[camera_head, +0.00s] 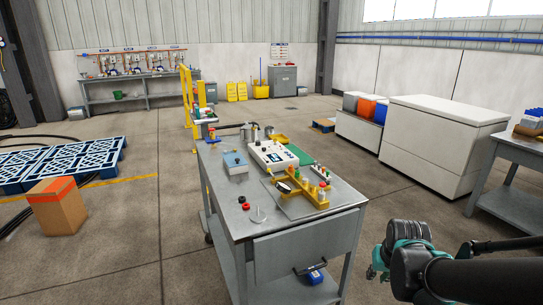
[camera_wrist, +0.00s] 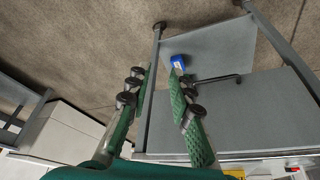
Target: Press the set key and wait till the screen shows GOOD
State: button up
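A white instrument (camera_head: 272,155) with a dark screen and small controls stands on the grey workbench (camera_head: 262,222). Its screen text is too small to read, and I cannot tell which control is the set key. My gripper (camera_head: 372,272) is to the right of the bench, apart from it and well away from the instrument. In the wrist view the two green fingers of my gripper (camera_wrist: 162,74) are apart with nothing between them. That view looks at the bench's side and lower shelf; the instrument's panel is not visible there.
A yellow rack (camera_head: 306,187) with small pieces stands on the bench near the instrument. A blue-grey box (camera_head: 235,162) is left of it. A blue item (camera_head: 315,276) lies on the lower shelf. A white chest (camera_head: 440,145) and another table (camera_head: 510,150) stand right; floor between is clear.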

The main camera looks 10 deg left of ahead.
grip_shut()
dwell(1.1)
